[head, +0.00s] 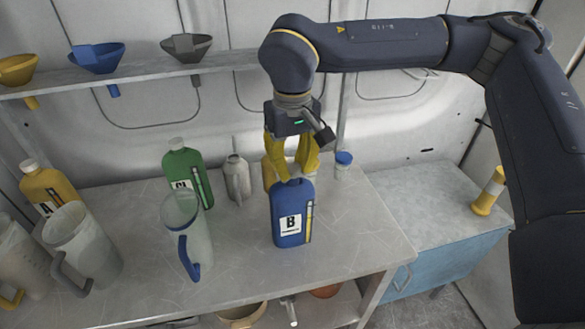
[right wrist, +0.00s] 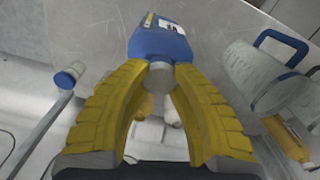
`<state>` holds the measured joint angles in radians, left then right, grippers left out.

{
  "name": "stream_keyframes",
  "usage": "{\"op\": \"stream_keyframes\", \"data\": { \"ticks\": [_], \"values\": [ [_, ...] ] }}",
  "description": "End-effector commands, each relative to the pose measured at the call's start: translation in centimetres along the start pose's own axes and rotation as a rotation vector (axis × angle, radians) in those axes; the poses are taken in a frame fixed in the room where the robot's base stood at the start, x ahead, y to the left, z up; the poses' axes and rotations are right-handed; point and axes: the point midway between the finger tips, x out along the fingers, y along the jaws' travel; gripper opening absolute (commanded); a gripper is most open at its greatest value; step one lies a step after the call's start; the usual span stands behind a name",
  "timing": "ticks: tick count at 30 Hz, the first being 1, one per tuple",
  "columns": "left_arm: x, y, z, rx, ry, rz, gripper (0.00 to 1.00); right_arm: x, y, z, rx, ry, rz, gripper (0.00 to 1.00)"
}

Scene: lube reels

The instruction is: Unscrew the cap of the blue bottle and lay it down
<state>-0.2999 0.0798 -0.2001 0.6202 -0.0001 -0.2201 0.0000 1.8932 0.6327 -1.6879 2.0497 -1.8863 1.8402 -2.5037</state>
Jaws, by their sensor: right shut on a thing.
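The blue bottle (head: 292,214), with a white label marked B, stands upright on the grey table (head: 340,215). My right gripper (head: 291,172) comes down from above, its yellow fingers at the bottle's top. In the right wrist view my right gripper (right wrist: 159,68) is shut on the pale grey cap (right wrist: 159,77), one finger on each side. The blue bottle (right wrist: 162,43) shows just beyond the cap there. In the head view the fingers hide the cap, and I cannot tell whether it is still threaded on the neck. My left gripper is not in view.
A clear jug with a blue handle (head: 188,235) and a green bottle (head: 187,170) stand left of the blue bottle. A grey bottle (head: 237,178) and a small blue-lidded container (head: 343,163) are nearby. The table's front right is clear. Funnels sit on the shelf (head: 140,73).

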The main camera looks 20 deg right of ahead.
Motion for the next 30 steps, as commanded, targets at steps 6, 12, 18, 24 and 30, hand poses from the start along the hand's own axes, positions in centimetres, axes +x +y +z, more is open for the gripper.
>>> {"op": "stream_keyframes", "data": {
  "ticks": [6, 12, 18, 24, 30],
  "values": [
    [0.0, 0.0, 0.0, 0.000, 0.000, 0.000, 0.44, -0.8, 0.0, 0.0, 0.000, 0.000, -0.001, 0.00],
    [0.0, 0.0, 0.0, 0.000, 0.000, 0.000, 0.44, -1.4, 0.0, 0.0, -0.001, 0.000, 0.000, 0.00],
    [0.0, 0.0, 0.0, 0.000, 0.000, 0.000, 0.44, -1.8, 0.0, 0.0, 0.000, 0.000, 0.000, 0.00],
    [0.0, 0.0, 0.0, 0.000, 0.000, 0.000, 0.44, -2.9, 0.0, 0.0, 0.001, 0.001, 0.000, 0.00],
    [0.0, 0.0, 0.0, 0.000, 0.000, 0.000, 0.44, -4.5, 0.0, 0.0, 0.000, 0.002, -0.001, 0.00]
  ]
}}
